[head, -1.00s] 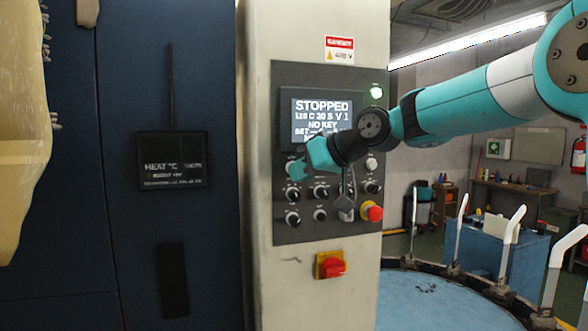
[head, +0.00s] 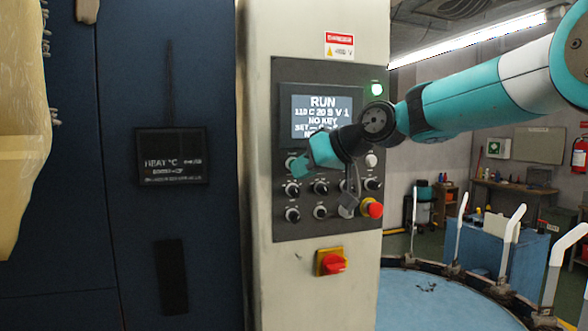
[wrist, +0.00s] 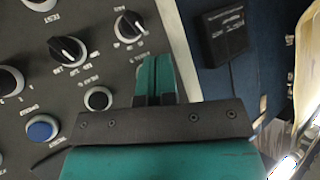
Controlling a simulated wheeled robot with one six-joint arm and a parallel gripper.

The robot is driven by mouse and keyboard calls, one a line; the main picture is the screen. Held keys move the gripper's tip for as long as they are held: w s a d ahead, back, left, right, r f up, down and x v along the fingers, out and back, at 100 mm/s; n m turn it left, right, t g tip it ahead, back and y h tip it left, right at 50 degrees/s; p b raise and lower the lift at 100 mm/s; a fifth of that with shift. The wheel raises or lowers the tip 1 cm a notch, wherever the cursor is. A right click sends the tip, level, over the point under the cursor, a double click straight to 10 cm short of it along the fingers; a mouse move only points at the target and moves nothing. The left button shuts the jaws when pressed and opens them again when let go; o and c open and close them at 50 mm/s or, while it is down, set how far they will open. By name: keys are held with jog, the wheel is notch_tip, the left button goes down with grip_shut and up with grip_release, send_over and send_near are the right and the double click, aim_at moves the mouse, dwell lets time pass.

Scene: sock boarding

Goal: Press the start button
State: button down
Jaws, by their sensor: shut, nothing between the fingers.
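The dark control panel (head: 325,222) is on a cream column in the head view. Its screen (head: 321,115) reads RUN, with NO KEY below. A pale round button (head: 290,162), likely the start button, is beside the fingertips. The button labels are hard to read. I cannot tell whether the fingers touch the panel. My wrist hides other buttons in the top row.
Black knobs (head: 321,187) are below my gripper. A red emergency button (head: 372,208) sits at the panel's lower right, and a red switch (head: 333,263) is below the panel. A round blue table (head: 430,300) stands right of the column.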

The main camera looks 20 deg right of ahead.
jog(key=shift+s, duration=0.1)
jog(key=shift+s+b, duration=1.25)
jog(key=shift+s, duration=1.2)
jog(key=s+a+f+n+g+h+b, duration=0.1)
jog(key=s+f+g, duration=0.4)
jog(key=s+f, duration=0.8)
jog(key=s+a+f+n+g+h+b, duration=0.1)
jog(key=s+a+f+g+b, duration=0.3)
jog(key=s+f, duration=0.9)
jog(key=s+g+h, duration=0.1)
jog(key=s, duration=0.1)
jog(key=shift+s+f, duration=0.2)
jog(key=shift+s, duration=0.1)
jog(key=shift+a, duration=0.1)
